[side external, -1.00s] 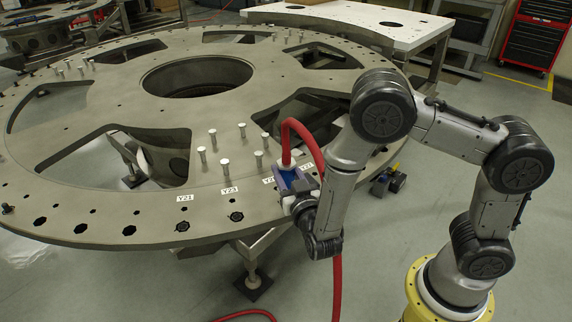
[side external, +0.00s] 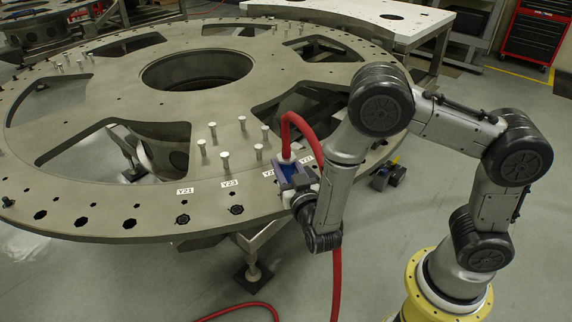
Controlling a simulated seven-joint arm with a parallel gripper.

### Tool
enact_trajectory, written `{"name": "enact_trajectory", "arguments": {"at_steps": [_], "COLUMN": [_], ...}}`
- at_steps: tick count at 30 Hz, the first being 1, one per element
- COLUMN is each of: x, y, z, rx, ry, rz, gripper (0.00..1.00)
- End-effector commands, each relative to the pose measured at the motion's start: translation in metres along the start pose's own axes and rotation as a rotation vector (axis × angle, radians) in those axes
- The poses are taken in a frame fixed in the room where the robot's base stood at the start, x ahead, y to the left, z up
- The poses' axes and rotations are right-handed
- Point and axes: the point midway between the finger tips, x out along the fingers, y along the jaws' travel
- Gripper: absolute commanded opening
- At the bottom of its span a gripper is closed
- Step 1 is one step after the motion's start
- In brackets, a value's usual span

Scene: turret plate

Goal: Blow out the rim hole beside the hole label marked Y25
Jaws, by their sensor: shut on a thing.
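The big round plate (side external: 110,178) has a row of dark rim holes along its near edge. White labels Y21 (side external: 185,190) and Y23 (side external: 229,184) sit inboard of two of them, the hole near Y21 (side external: 183,219) and the hole near Y23 (side external: 236,210). The following label (side external: 268,174) to the right is partly covered, only "Y2" readable; its hole is hidden behind my gripper. My gripper (side external: 298,190) is at the near right rim, shut on a blue-and-grey air tool (side external: 288,171) with a red hose. Its nozzle tip is hidden, so I cannot tell whether it touches the plate.
Several upright metal pins (side external: 223,160) stand on the plate just left of the tool. The red hose (side external: 337,285) loops over the tool and hangs to the floor. Another label (side external: 306,159) lies right of the tool. A small dark object (side external: 388,175) is beyond the rim.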

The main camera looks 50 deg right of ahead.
Motion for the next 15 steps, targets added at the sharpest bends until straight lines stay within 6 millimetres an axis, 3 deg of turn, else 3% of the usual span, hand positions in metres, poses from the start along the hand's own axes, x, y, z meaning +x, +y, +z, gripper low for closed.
{"name": "enact_trajectory", "arguments": {"at_steps": [15], "x": [0.0002], "y": [-0.0003], "z": [0.0051], "rx": [0.000], "ry": [0.002], "rz": [0.000], "gripper": [0.00]}}
